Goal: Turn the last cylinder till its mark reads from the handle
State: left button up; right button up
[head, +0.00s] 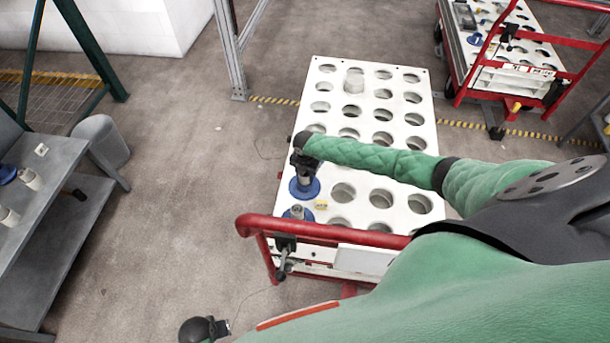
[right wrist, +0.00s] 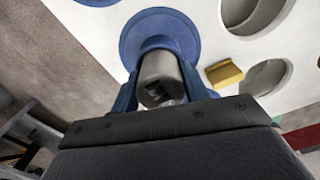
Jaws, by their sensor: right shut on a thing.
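A grey metal cylinder on a round blue base (head: 304,190) stands upright on the white cart top. My right gripper (head: 303,172) is shut on it from above. In the right wrist view the grey cylinder (right wrist: 158,70) sits between the two blue fingers, above its blue base (right wrist: 150,30). A dark mark shows on its end, too partial to read. A second blue-based cylinder (head: 297,212) stands nearer the red handle (head: 330,228). The dark end of my left arm (head: 205,329) is at the bottom edge; its fingers are unclear.
The white cart top (head: 364,65) has rows of round holes. A yellow block (head: 321,204) lies beside the cylinders. A clear cup-like piece (head: 354,80) sits in a far hole. A grey shelf (head: 60,215) stands left, a second red cart (head: 515,77) upper right.

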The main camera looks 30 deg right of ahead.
jog(key=shift+n, duration=0.5)
jog(key=shift+n+b, duration=0.45)
jog(key=shift+n, duration=0.25)
jog(key=shift+a+n, duration=0.1)
jog(key=shift+n, duration=0.7)
jog(key=shift+n+b, duration=0.6)
jog(key=shift+n, duration=0.9)
